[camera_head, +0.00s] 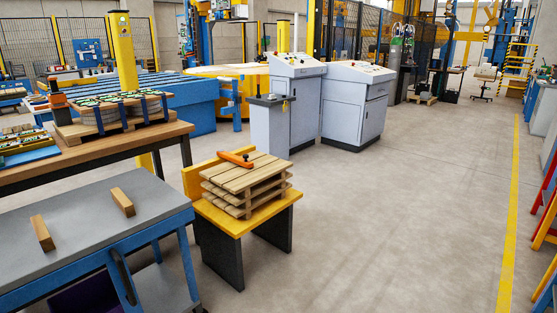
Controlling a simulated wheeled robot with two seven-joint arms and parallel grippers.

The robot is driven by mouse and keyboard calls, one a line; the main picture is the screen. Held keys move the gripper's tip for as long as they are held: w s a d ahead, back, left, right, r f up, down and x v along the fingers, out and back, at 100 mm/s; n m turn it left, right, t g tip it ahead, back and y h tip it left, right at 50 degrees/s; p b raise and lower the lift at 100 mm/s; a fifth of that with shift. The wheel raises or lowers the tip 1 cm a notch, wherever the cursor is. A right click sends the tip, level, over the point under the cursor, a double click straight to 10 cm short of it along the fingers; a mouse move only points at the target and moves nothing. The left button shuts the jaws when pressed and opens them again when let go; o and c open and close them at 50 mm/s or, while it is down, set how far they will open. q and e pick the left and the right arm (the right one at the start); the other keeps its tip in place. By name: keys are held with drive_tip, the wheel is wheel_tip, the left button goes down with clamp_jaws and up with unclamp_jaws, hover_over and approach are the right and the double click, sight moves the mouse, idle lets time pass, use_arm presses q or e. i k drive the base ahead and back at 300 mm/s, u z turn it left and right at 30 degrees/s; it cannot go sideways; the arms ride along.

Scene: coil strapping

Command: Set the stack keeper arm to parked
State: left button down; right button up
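The stack keeper arm, an orange bar (236,159), lies across the top of a stack of small wooden pallets (245,178). Its left end is near the yellow back plate (204,177) of the stand, and its right end is over the slatted top. A small dark part shows near its right end. Whether it touches the top pallet I cannot tell. The stack sits on a yellow stand (237,226) with dark legs. Neither of my grippers is in view.
A blue cart (90,215) with a grey top and two wooden blocks stands at front left. Behind it is a wooden-topped bench (90,153) with a strapped load. Grey control consoles (355,105) stand behind the stand. The floor (420,220) to the right is clear.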

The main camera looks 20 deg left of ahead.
sight(243, 162)
drive_tip(key=z, duration=0.25)
drive_tip(key=i, duration=1.8)
drive_tip(key=u, duration=0.95)
drive_tip(key=i, duration=1.15)
drive_tip(key=u, duration=1.55)
drive_tip(key=i, duration=0.75)
drive_tip(key=u, duration=0.05)
